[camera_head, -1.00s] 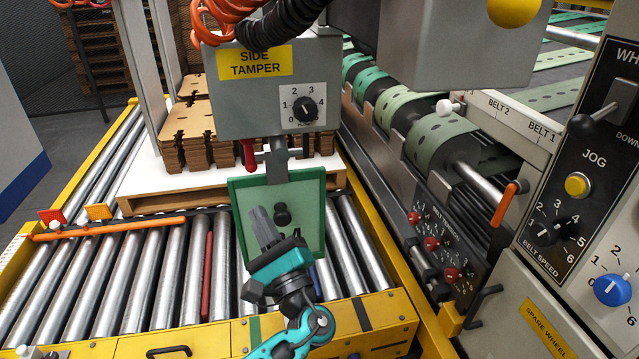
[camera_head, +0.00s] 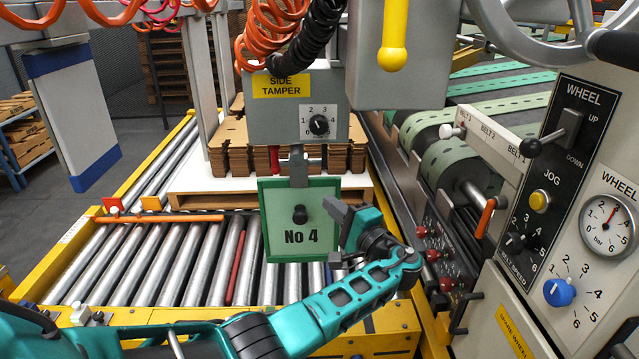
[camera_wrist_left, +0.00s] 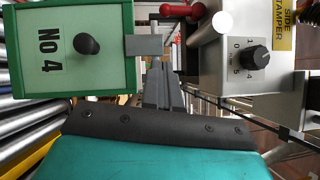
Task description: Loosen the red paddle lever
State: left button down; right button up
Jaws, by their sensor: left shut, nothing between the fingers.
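The red paddle lever (camera_wrist_left: 177,10) shows at the top of the left wrist view, beside the grey side tamper box (camera_head: 297,108). In the head view only a small red part of it (camera_head: 297,151) shows behind the grey bracket, below the box. The green No 4 panel (camera_head: 283,242) with a black knob (camera_head: 300,214) hangs under the bracket. My left gripper (camera_head: 334,208) is at the right edge of this panel, below the lever. In the left wrist view its grey fingers (camera_wrist_left: 158,70) are together and empty, apart from the lever. My right gripper is not in view.
A roller conveyor (camera_head: 150,262) with a yellow frame lies below. Stacked brown blanks (camera_head: 231,150) on a pallet stand behind the panel. A control panel (camera_head: 557,185) with knobs and a gauge is at the right. A yellow-handled part (camera_head: 394,40) hangs above right.

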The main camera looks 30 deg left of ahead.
aim_at(275, 155)
pick_arm(q)
jog(key=s+a+x, duration=0.1)
jog(key=s+x, duration=0.1)
jog(key=x, duration=1.1)
jog(key=shift+s+r, duration=0.2)
jog(key=shift+s, duration=0.15)
jog(key=shift+s+a+f+b, duration=0.1)
jog(key=shift+a+b, duration=0.1)
jog(key=shift+b, duration=0.1)
